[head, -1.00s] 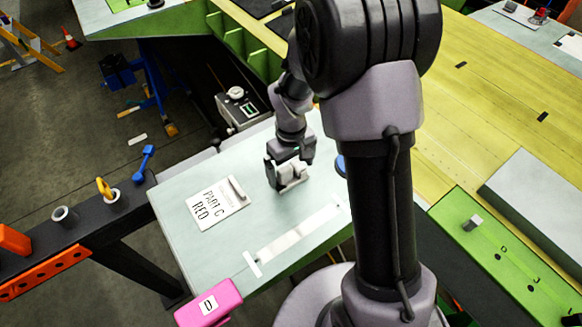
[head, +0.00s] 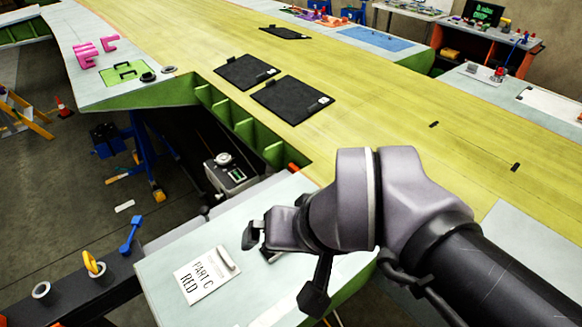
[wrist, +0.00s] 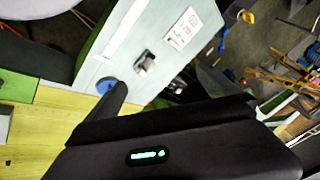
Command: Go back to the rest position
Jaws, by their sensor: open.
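My arm is folded in the head view, with my gripper (head: 253,236) above the pale worktable (head: 160,290). The jaws are open and nothing shows between them; part of the gripper is hidden behind my wrist. In the wrist view a dark finger of my gripper (wrist: 115,98) points up over the table. A small grey metal part (wrist: 145,63) stands on the table, apart from the gripper. In the head view it is mostly hidden behind my arm. A white card reading PART C RED (head: 204,274) lies left of it and also shows in the wrist view (wrist: 183,28).
A large yellow-green wing panel (head: 380,95) with black plates (head: 290,98) fills the back and right. A blue round thing (wrist: 107,85) sits at the table's edge.

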